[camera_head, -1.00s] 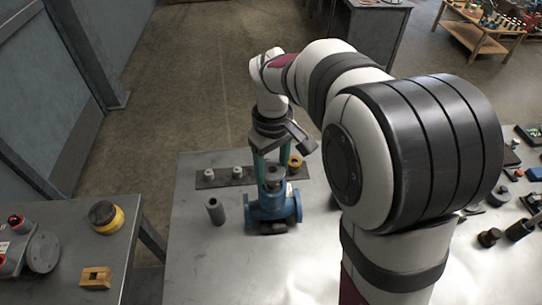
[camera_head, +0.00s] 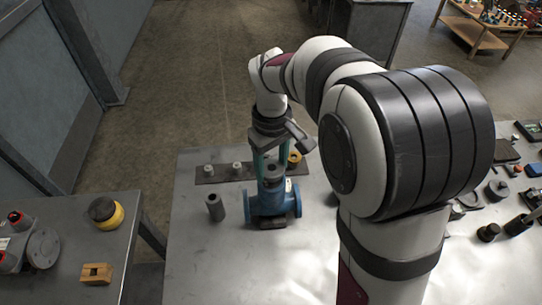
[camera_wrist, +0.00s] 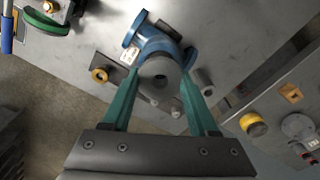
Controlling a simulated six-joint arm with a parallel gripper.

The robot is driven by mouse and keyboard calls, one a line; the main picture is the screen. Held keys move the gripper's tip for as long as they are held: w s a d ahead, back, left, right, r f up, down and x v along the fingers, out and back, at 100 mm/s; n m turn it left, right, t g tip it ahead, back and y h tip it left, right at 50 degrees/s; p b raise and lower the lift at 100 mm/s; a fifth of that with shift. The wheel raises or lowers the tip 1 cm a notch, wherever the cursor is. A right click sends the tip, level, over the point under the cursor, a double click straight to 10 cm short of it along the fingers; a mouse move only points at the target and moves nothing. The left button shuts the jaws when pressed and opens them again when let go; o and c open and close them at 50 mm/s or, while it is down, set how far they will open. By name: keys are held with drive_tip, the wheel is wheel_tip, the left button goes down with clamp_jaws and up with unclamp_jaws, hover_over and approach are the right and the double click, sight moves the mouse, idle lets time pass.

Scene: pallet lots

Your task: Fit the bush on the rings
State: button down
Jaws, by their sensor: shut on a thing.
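A blue valve body (camera_head: 273,204) with two flanges stands on the metal table; it also shows in the wrist view (camera_wrist: 152,42). My gripper (camera_head: 270,168) points down over the valve's top. The bush (camera_head: 272,171) sits upright over the valve's neck in the head view. I cannot tell whether it touches the neck or has entered it. No rings inside the valve show; the bush and fingers cover the opening.
A dark strip (camera_head: 236,174) behind the valve carries two small pale pieces (camera_head: 209,170) and a brass ring (camera_head: 294,158). A dark grey hollow cylinder (camera_head: 215,208) stands left of the valve. Several tools lie at the table's right. The table's front is clear.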

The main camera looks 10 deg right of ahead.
drive_tip(key=shift+f, duration=1.1)
unclamp_jaws()
idle(0.3)
drive_tip(key=shift+r, duration=3.5)
